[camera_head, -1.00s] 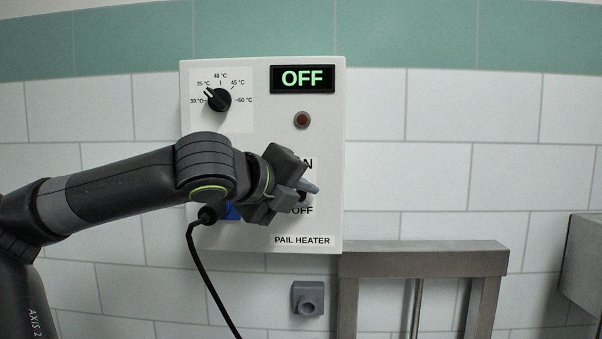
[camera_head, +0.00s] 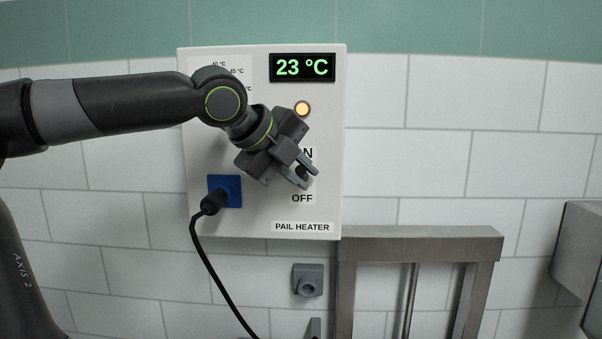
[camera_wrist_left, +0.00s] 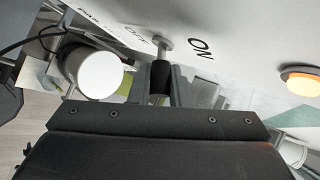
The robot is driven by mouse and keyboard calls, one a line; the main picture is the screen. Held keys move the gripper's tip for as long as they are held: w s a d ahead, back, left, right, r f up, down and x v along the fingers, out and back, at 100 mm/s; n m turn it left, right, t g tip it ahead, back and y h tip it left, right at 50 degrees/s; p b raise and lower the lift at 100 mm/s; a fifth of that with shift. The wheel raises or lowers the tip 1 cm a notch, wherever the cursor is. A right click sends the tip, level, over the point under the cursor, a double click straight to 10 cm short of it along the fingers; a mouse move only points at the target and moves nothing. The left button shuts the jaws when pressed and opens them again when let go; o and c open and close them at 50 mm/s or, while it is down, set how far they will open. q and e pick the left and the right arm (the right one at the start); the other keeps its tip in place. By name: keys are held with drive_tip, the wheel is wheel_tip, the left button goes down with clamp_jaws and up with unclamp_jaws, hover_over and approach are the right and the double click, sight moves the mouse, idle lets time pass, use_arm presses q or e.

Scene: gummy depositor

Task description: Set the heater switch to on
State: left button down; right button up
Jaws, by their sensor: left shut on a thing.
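The pail heater panel (camera_head: 260,222) hangs on the tiled wall. Its display (camera_head: 303,68) reads 23 °C in green, and the round lamp (camera_head: 302,108) below it glows amber. My left gripper (camera_head: 304,178) is at the heater switch, between the ON and OFF labels, and partly covers ON. In the left wrist view the switch lever (camera_wrist_left: 160,76) has a dark grip and a metal stem, and my gripper's fingers are shut around it. In the head view the lever is mostly hidden by the gripper. My right gripper is not in view.
A black cable (camera_head: 210,270) runs down from the blue socket (camera_head: 232,186). My left arm covers most of the temperature dial. A metal frame (camera_head: 420,243) stands at the lower right. A grey wall fitting (camera_head: 307,280) sits below the panel.

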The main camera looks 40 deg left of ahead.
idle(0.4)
use_arm(q)
drive_tip(key=c, duration=1.4)
unclamp_jaws()
drive_tip(key=shift+o, duration=0.2)
drive_tip(key=shift+s+r, duration=0.25)
drive_tip(key=shift+r, duration=0.05)
drive_tip(key=b+v, duration=0.1)
drive_tip(key=v, duration=1.5)
drive_tip(key=shift+s+r, duration=0.15)
drive_tip(key=shift+s, duration=0.1)
drive_tip(key=shift+a, duration=0.1)
